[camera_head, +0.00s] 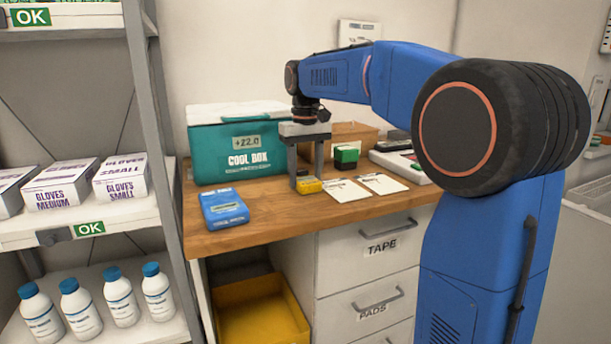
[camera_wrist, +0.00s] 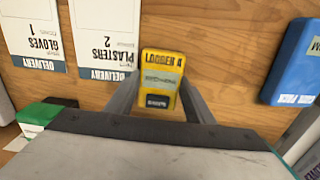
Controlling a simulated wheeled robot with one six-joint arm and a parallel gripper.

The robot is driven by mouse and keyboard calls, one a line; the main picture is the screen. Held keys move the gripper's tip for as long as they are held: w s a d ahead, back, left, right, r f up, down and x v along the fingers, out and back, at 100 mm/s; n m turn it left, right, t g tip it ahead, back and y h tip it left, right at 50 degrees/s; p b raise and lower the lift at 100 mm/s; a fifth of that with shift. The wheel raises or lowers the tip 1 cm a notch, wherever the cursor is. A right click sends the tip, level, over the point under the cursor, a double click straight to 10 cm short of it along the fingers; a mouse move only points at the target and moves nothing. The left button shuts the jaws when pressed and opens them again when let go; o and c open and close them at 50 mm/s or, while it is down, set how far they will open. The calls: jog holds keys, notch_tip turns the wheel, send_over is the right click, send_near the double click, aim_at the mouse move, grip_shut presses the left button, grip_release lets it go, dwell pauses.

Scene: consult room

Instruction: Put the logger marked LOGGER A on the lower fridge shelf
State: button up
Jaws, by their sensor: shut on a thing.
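The yellow logger (camera_head: 309,186) is at the desk's surface, in front of the teal cool box. In the wrist view the logger (camera_wrist: 160,75) shows its label, upside down or partly blurred, reading like LOGGER A, with a small grey display and a dark patch below. My gripper (camera_head: 305,176) points straight down and is shut on the logger, one finger on each side; the fingers also show in the wrist view (camera_wrist: 157,95). I cannot tell whether the logger still touches the desk. No fridge or fridge shelf is recognisable in either view.
The teal cool box (camera_head: 205,150) stands behind. A blue pack (camera_head: 223,208) lies left on the wooden desk (camera_head: 275,222). Delivery cards (camera_head: 383,183) and a green-and-white block (camera_head: 346,155) are at right. A shelf rack (camera_head: 165,130) with glove boxes and bottles stands left.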

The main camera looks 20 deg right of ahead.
aim_at(305, 178)
jog(key=shift+f, duration=0.15)
jog(key=o, duration=1.3)
jog(key=shift+c, duration=0.2)
notch_tip(305, 178, up, 12)
